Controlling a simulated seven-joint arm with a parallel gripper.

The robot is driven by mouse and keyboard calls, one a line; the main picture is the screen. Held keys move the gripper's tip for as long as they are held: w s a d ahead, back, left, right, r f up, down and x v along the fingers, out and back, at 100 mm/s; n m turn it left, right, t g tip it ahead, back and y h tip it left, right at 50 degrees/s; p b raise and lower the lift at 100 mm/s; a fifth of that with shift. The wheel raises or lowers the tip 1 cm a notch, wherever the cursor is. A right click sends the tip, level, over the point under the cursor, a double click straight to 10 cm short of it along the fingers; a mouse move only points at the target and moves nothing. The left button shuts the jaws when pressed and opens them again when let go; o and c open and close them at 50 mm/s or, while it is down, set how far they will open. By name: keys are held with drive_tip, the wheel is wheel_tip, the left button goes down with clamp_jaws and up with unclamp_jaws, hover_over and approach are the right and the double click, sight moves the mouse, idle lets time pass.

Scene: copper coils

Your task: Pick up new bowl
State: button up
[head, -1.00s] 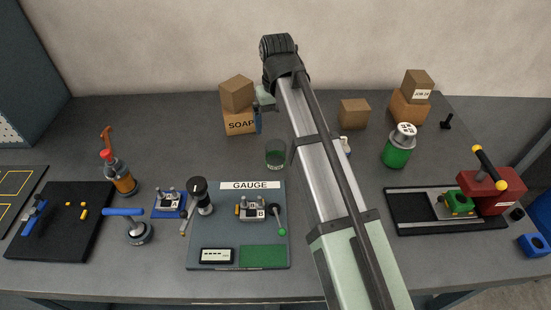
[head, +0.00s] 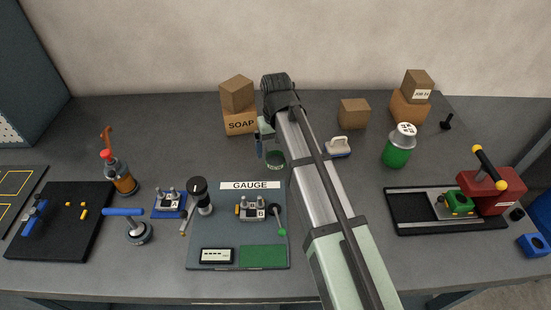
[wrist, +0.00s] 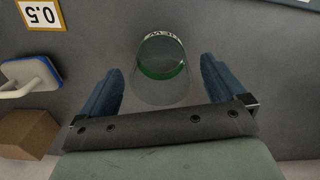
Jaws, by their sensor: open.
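The new bowl (head: 276,160) is a clear, cup-like vessel with a green band, standing on the grey bench behind the gauge board. In the wrist view the bowl (wrist: 160,72) has a white label reading NEW, upside down. My gripper (head: 265,145) is low over the bowl and covers part of its top in the head view. In the wrist view the blue fingers of my gripper (wrist: 164,78) are spread, one on each side of the bowl, with a gap on both sides. I cannot tell how far down the fingers reach.
A white-handled brush or block (head: 338,148) and a cardboard box (head: 354,114) stand to the right of the bowl. The SOAP box (head: 240,122) is behind left. The gauge board (head: 200,230) lies in front, with a black-topped tool (head: 198,190) at its left.

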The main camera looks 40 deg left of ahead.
drive_tip(key=shift+f, duration=1.7)
drive_tip(key=shift+a, duration=0.1)
drive_tip(key=c, duration=1.2)
